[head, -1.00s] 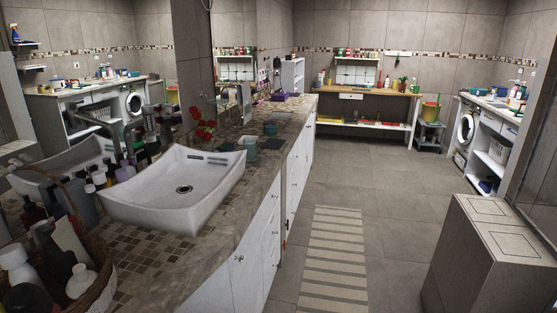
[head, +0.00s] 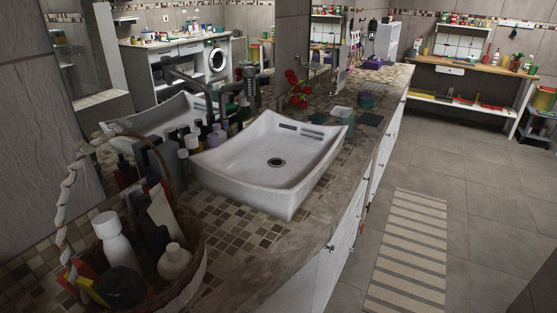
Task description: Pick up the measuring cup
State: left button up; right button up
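I cannot make out a measuring cup for certain. The counter (head: 325,215) runs from the near left toward the back, with a mosaic tile strip around the sink. Neither of my grippers shows in the head view.
A white sink (head: 250,165) sits on the counter. A wicker basket (head: 190,285) with several bottles stands at the near left. Red flowers (head: 295,85) stand behind the sink. A striped mat (head: 408,250) lies on open floor at right. A wooden workbench (head: 470,70) is at the back.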

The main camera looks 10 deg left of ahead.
aim_at(347, 117)
jog(key=l, duration=0.2)
jog(key=i+l+u, duration=0.1)
jog(key=u, duration=0.25)
jog(key=i+l+u, duration=0.1)
jog(key=u, duration=0.3)
jog(key=i+l+u, duration=0.1)
jog(key=u, duration=0.25)
jog(key=i+l+u, duration=0.25)
jog(key=l+u, duration=0.15)
jog(key=l, duration=0.95)
jog(key=l+u, duration=0.4)
jog(key=l, duration=0.95)
jog(key=i, duration=0.05)
